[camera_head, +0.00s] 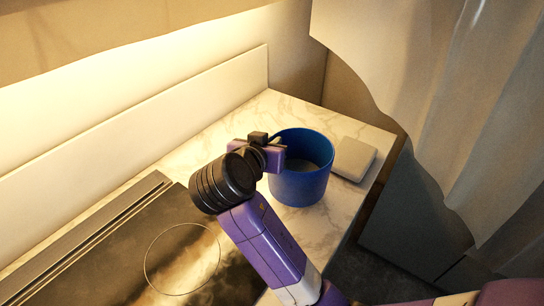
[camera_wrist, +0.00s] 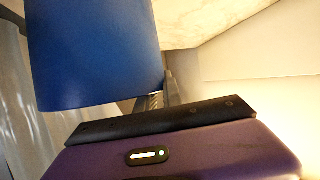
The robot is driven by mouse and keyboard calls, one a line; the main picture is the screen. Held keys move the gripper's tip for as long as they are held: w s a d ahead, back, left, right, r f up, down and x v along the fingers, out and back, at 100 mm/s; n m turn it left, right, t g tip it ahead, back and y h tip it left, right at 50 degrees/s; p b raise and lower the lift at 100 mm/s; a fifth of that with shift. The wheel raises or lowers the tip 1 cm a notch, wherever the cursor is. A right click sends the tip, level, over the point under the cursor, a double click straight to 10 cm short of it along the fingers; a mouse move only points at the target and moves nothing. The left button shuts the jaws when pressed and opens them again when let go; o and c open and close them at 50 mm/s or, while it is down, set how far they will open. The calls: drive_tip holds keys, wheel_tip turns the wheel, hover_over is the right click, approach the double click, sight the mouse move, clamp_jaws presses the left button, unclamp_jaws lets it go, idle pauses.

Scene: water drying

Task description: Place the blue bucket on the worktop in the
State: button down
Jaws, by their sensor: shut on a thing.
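The blue bucket (camera_head: 301,185) is upright over the marble worktop (camera_head: 237,125), right of the hob. I cannot tell for sure whether its base touches the worktop. My gripper (camera_head: 276,146) is at the left side of the bucket's rim, shut on its wall. In the wrist view the bucket (camera_wrist: 95,55) fills the upper left, with my gripper (camera_wrist: 158,97) at its edge. The fingertips are mostly hidden. The bucket's inside is partly visible in the head view.
A pale rounded block (camera_head: 354,158) lies on the worktop just right of the bucket. A black hob (camera_head: 130,262) is at the lower left. The worktop's right edge (camera_head: 372,196) is close by, and a curtain (camera_head: 440,90) hangs at the right.

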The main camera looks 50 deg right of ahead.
drive_tip(key=shift+f, duration=2.35)
drive_tip(key=shift+f, duration=0.2)
drive_tip(key=c, duration=1.5)
unclamp_jaws()
drive_tip(key=shift+r, duration=0.1)
drive_tip(key=shift+r, duration=0.2)
drive_tip(key=shift+a, duration=0.4)
drive_tip(key=b+v, duration=0.1)
drive_tip(key=v, duration=1)
drive_tip(key=shift+s+r, duration=0.1)
drive_tip(key=shift+s, duration=0.1)
